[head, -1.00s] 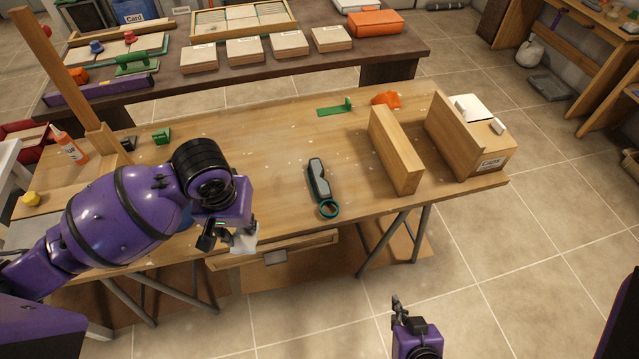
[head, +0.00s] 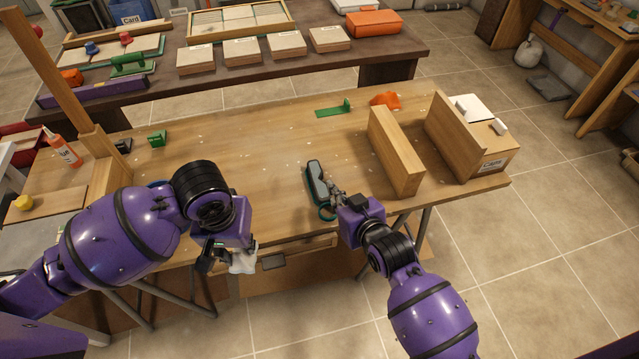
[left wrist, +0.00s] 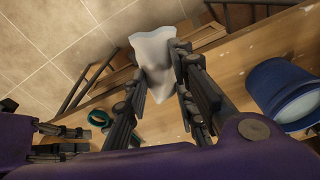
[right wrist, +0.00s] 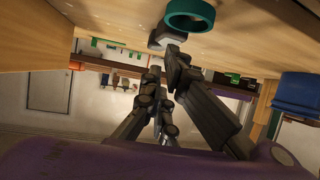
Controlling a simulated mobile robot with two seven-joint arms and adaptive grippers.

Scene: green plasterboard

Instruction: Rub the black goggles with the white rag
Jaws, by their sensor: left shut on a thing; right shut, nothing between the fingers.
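The black goggles (head: 314,174) lie on the wooden table near its front edge, with a teal strap ring at their near end. The ring also shows in the left wrist view (left wrist: 99,117) and the right wrist view (right wrist: 190,15). My left gripper (head: 222,258) is shut on the white rag (head: 244,259), which hangs at the table's front edge, left of the goggles. The rag (left wrist: 154,62) is bunched between the fingers in the left wrist view. My right gripper (head: 333,188) is shut and empty, close beside the goggles' near end; I cannot tell whether it touches them.
Wooden uprights (head: 395,150) stand right of the goggles. An orange item (head: 386,100) and a green bracket (head: 335,109) lie farther back. A blue bucket (left wrist: 284,88) shows in the left wrist view. The table's middle is clear.

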